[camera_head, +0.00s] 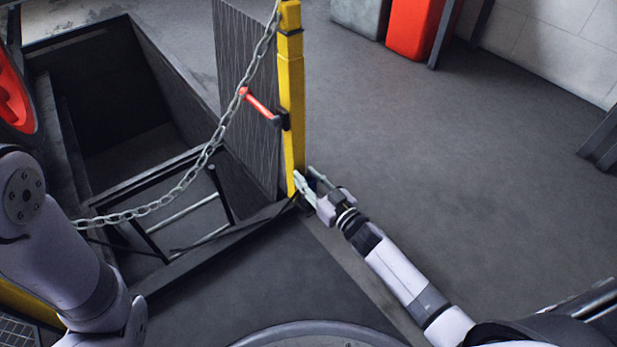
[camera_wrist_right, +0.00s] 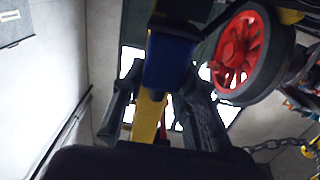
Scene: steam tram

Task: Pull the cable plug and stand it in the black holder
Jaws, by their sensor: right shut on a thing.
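My right gripper (camera_head: 309,184) is at the foot of the yellow post (camera_head: 292,90). In the right wrist view my right gripper (camera_wrist_right: 166,88) has its dark fingers on both sides of a blue block (camera_wrist_right: 168,62), which looks like the cable plug, and is shut on it. In the head view only a small dark blue bit of the plug (camera_head: 314,184) shows between the fingers. I cannot make out its cable. I cannot clearly pick out the black holder in either view. My left arm comes in at the left; its gripper is out of view.
A chain (camera_head: 205,155) hangs from the post across an open pit (camera_head: 120,95). A red handle (camera_head: 258,103) sticks out from the post. A red wheel (camera_wrist_right: 241,50) shows in the wrist view. The grey floor right of the post is clear, with a red bin (camera_head: 412,28) behind.

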